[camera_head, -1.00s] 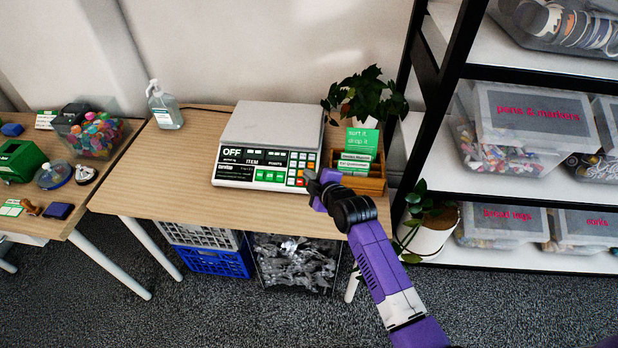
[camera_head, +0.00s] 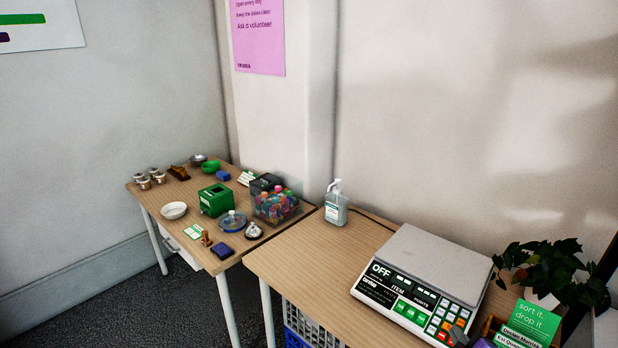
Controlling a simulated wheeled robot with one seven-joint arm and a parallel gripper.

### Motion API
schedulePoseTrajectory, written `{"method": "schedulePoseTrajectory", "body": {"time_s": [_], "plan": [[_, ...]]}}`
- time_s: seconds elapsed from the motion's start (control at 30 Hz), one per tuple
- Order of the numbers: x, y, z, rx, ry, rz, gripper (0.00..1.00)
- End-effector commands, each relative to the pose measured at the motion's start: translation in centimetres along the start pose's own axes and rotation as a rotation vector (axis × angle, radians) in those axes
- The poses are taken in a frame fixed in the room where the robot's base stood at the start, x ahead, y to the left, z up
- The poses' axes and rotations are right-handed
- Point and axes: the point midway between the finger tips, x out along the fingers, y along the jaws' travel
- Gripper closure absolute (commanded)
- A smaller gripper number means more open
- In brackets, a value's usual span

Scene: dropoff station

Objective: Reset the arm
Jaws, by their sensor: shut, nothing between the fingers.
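A sanitizer bottle (camera_head: 336,204) stands left of the scale. A green card holder (camera_head: 530,322) and a plant (camera_head: 552,272) are at the right. The left table (camera_head: 165,228) holds a green box (camera_head: 216,200), a clear bin of colourful items (camera_head: 276,206) and bowls.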

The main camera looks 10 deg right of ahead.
Motion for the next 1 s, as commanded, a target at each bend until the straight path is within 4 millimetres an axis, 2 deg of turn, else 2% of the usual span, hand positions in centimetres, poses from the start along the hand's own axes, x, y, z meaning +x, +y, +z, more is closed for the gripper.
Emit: {"method": "schedulePoseTrajectory", "body": {"time_s": [0.1, 0.2, 0.3, 0.37, 0.57, 0.67, 1.0], "plan": [[0.0, 0.7, -0.2, 0.079, 0.009, 0.028, 1.0], [-0.6, 3.3, -1.3, 0.178, 0.042, 0.1, 1.0], [-2.3, 5.0, -2.0, 0.29, 0.085, 0.17, 1.0], [-3.8, 5.0, -2.5, 0.357, 0.115, 0.198, 1.0], [-9.4, 3.2, -3.8, 0.537, 0.208, 0.24, 1.0], [-12.9, 1.6, -4.5, 0.622, 0.258, 0.238, 1.0], [-26.9, -3.4, -6.5, 0.876, 0.402, 0.144, 1.0]]}}
